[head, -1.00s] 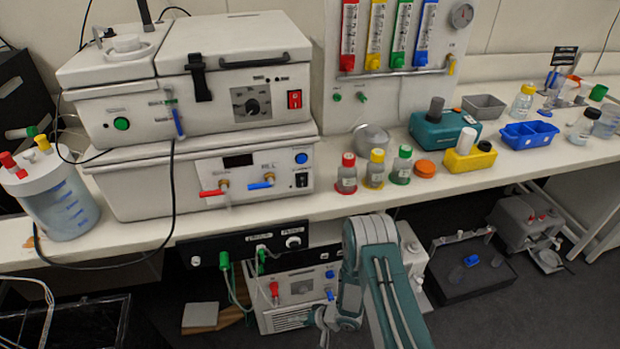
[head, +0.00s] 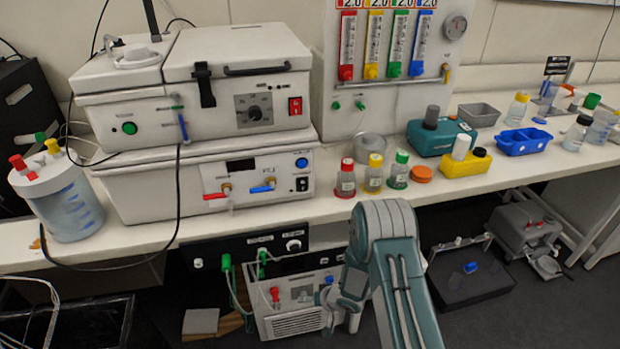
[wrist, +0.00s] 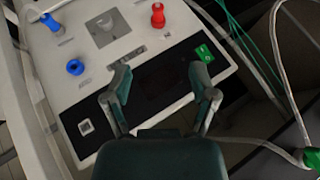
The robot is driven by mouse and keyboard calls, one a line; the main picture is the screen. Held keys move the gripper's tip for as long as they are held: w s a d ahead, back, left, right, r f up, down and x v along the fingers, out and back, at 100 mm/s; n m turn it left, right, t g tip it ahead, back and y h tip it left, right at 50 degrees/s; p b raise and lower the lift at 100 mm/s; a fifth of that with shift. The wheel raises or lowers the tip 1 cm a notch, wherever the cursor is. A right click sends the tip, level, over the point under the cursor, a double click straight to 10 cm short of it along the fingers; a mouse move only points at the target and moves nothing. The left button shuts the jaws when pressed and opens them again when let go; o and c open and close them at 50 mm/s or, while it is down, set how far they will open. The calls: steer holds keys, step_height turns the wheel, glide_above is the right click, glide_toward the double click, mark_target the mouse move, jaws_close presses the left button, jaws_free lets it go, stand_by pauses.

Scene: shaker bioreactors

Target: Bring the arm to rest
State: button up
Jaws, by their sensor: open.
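My arm is folded in front of the bench in the head view, with its upper links rising to about the bench's front edge. My gripper (wrist: 162,98) is in the wrist view with its two fingers spread apart and nothing between them. Beyond the fingers is the front panel of a white floor unit (wrist: 130,40) with blue and red knobs, a dark display and a green switch. The same unit (head: 297,318) stands under the bench in the head view.
The white bench (head: 330,209) carries a stacked shaker unit (head: 205,185), a lidded jar (head: 60,200), small capped bottles (head: 373,178) and a blue tray (head: 526,143). A dark panel (head: 240,262) with green tubing hangs below.

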steer(key=w+d+r+t+h, duration=0.25)
steer(key=d+r, duration=0.25)
steer(key=r, duration=0.7)
steer(key=w+d+r+t+h, duration=0.1)
steer(key=w+d+r+h, duration=0.25)
steer(key=r, duration=0.75)
steer(key=s+d+r+m+h, duration=0.1)
steer(key=s+d+r, duration=0.25)
steer(key=r, duration=0.35)
steer(key=s+d+r+m+h, duration=0.1)
steer(key=s+d+r, duration=0.2)
steer(key=s+r, duration=0.6)
steer(key=s, duration=0.5)
steer(key=s+r+g, duration=0.1)
steer(key=s+r, duration=0.3)
steer(key=s, duration=0.3)
steer(key=s+r+g+y, duration=0.1)
steer(key=s+r, duration=0.3)
steer(key=s, duration=0.4)
steer(key=shift+s+r, duration=0.15)
steer(key=shift+s, duration=0.15)
steer(key=shift+g, duration=0.25)
